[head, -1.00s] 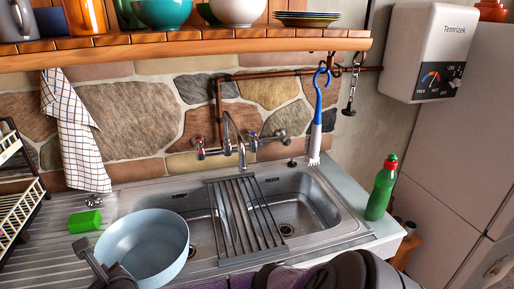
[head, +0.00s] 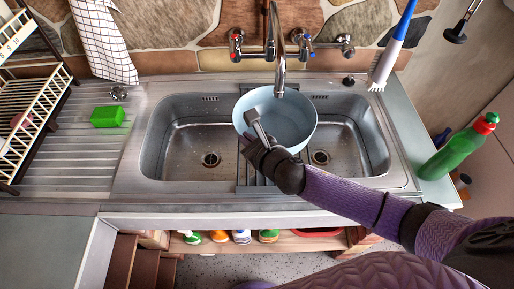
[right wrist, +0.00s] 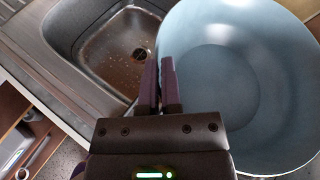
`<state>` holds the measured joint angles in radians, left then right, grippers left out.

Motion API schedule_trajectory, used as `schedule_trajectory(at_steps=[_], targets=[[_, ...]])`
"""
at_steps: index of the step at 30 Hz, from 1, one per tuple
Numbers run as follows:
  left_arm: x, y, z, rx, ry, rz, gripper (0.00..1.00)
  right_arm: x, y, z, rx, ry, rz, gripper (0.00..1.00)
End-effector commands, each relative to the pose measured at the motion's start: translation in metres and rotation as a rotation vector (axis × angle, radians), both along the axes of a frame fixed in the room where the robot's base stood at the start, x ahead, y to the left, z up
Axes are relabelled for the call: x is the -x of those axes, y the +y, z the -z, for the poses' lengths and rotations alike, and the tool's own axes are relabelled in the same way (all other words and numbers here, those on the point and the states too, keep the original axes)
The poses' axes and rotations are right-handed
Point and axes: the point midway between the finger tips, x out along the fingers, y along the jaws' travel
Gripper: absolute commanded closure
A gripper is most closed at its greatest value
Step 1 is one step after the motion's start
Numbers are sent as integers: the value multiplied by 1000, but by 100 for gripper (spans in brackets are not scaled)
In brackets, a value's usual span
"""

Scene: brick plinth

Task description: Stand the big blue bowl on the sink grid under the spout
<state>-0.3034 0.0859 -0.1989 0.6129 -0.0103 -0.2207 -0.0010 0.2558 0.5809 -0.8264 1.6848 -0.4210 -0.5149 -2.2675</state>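The big light-blue bowl (head: 290,120) is upright over the middle of the sink, on or just above the sink grid (head: 244,178). It hides most of the grid, so I cannot tell if it touches. The chrome spout (head: 279,75) hangs over the bowl's far part. My right gripper (head: 254,122) is at the bowl's near-left rim. In the right wrist view its two fingers (right wrist: 161,80) are close together on the rim, with the bowl (right wrist: 215,90) to their right. My left gripper is not in view.
The sink basins (head: 190,140) show on both sides of the bowl. A green sponge (head: 107,116) lies on the drainer at left, beside a dish rack (head: 30,95). A green bottle (head: 455,148) stands at the right edge.

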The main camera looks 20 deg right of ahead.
Motion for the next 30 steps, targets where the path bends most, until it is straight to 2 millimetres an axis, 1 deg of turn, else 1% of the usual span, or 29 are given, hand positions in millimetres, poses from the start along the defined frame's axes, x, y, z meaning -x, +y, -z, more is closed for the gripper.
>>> schedule_trajectory(at_steps=[1, 5, 6, 8, 9, 14, 18, 20, 21, 24, 30], targets=[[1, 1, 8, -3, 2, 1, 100, 0, 0, 11, 0, 0, 2, 100], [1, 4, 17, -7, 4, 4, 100, 0, 0, 30, -1, 1, 2, 100], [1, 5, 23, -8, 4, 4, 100, 0, 0, 39, 0, 1, 2, 100], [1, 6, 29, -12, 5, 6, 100, 0, 0, 50, -2, 1, 2, 100], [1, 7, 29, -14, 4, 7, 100, 0, 0, 52, 0, 0, 2, 100], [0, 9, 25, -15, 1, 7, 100, -1, 0, 48, 1, -2, 1, 100], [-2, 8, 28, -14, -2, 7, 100, -1, 0, 52, 1, -2, 1, 100], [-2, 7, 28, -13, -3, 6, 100, 0, 0, 51, 1, -2, 1, 87], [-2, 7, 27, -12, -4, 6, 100, 0, 0, 51, 1, -2, 1, 79], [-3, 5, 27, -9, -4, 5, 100, 0, -1, 51, 1, -1, 2, 60], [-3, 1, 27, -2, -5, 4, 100, 0, -1, 51, 1, -1, 2, 60]])
